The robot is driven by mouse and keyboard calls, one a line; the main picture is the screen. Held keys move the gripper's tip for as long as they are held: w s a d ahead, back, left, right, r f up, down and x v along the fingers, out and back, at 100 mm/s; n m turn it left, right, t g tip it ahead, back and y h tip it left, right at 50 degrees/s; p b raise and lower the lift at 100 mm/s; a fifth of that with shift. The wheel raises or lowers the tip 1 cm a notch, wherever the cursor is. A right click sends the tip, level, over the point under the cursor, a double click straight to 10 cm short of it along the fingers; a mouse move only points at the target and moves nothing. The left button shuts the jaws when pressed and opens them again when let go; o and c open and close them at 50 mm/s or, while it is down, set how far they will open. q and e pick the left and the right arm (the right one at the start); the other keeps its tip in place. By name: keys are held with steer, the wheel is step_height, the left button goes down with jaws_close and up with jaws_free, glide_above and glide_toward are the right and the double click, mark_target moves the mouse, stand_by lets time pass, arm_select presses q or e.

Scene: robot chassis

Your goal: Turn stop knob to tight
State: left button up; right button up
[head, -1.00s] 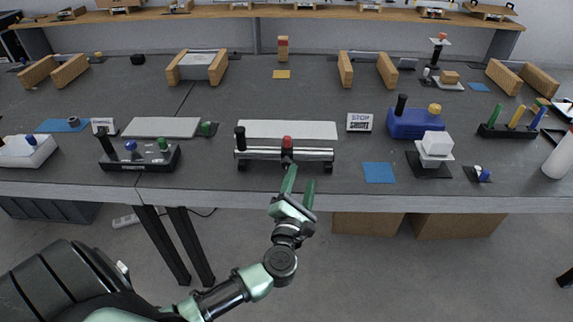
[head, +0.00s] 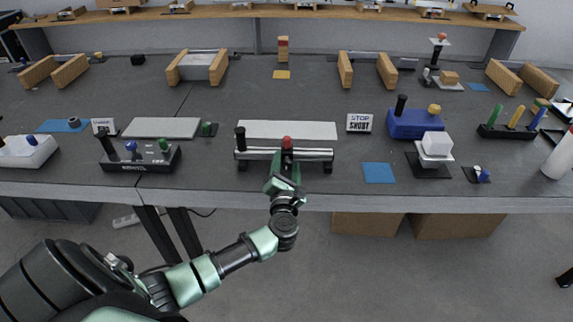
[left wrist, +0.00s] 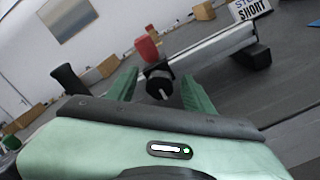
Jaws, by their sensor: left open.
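A rail fixture with two silver bars (head: 315,154) stands near the table's front edge, with a black post at its left end. A stop with a red top (head: 287,142) sits on the bars; the red part also shows in the left wrist view (left wrist: 148,46). Below it, the left wrist view shows a round black knob (left wrist: 159,86) with a white line, facing me. My left gripper (head: 287,168) is open in front of the stop. Its two green fingers stand on either side of the knob, with gaps visible. In the head view the gripper hides the knob. My right gripper is not in view.
A "STOP SHORT" sign (head: 360,122) stands right of the rail. A pale plate (head: 290,130) lies behind it. A black block with knobs (head: 140,159) is to the left, a blue box (head: 415,124) to the right. A blue mat (head: 379,173) lies at the front edge.

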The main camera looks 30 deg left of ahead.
arm_select(q)
jaws_close()
